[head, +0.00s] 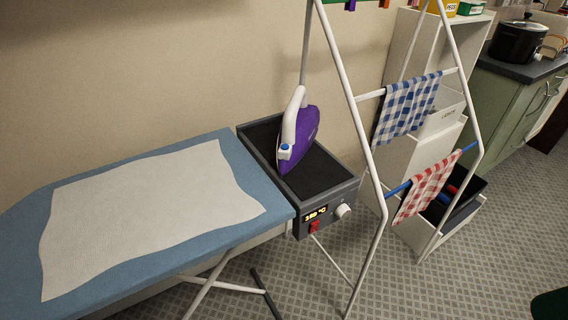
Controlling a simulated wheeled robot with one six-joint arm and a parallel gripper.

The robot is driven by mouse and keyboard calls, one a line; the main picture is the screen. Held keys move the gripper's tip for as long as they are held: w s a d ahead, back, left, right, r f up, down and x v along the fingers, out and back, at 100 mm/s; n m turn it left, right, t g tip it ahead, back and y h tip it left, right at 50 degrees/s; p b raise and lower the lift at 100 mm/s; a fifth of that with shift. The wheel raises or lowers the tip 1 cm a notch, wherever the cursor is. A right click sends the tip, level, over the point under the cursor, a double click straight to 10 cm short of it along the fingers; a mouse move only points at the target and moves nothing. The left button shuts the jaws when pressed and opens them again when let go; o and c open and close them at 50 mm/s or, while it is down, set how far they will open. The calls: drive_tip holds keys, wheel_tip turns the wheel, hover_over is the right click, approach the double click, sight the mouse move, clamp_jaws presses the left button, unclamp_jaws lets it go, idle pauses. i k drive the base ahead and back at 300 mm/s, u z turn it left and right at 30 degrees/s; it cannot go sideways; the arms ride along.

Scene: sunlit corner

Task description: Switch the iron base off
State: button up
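The iron base (345,190) is a dark grey tray-like station at the right end of the ironing board. Its front shows a lit orange display (316,214), a red switch (314,226) below it and a white knob (343,211) to the right. The display seems to read a temperature in °C. A purple and white iron (303,132) stands tilted up on the base. I cannot tell the rocker position of the red switch. My gripper is not in view.
The blue ironing board (240,165) carries a white cloth (150,205). A white drying rack (366,150) stands close at the base's right, with a blue checked cloth (406,108) and a red checked cloth (426,187).

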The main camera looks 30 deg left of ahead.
sight(314, 225)
drive_tip(key=u, duration=1.15)
